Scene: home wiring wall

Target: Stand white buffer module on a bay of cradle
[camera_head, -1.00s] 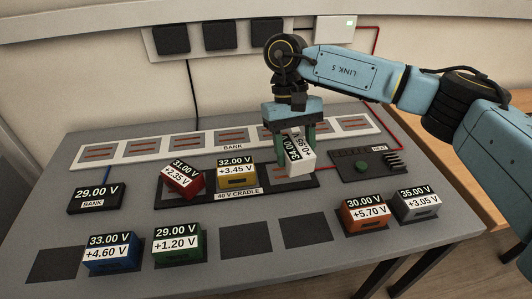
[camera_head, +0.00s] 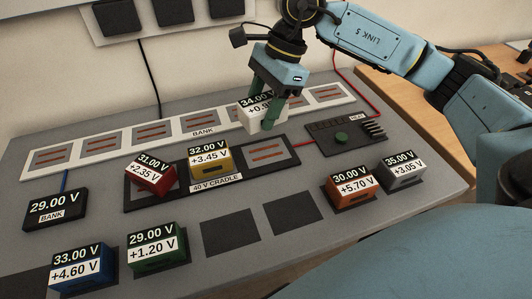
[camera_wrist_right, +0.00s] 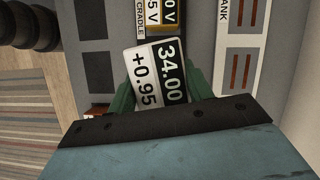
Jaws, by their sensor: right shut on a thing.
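The white buffer module (camera_head: 258,118), labelled 34.00 V, is between the green fingers of my right gripper (camera_head: 266,104). The gripper is shut on it and holds it just behind the cradle's right bay, overlapping the bank strip in the picture. The module also shows in the right wrist view (camera_wrist_right: 158,78), its label turned sideways. The dark 40 V cradle (camera_head: 256,174) has three bays. A red module (camera_head: 151,176) sits askew in the left bay, and a yellow module (camera_head: 210,161) stands in the middle one. The right bay (camera_head: 268,152) is bare. My left gripper is out of view.
The bank strip (camera_head: 204,132) runs behind the cradle. Blue (camera_head: 82,270), green (camera_head: 156,247), orange (camera_head: 351,191) and silver (camera_head: 402,171) modules stand in front. Two dark pads between them are empty.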

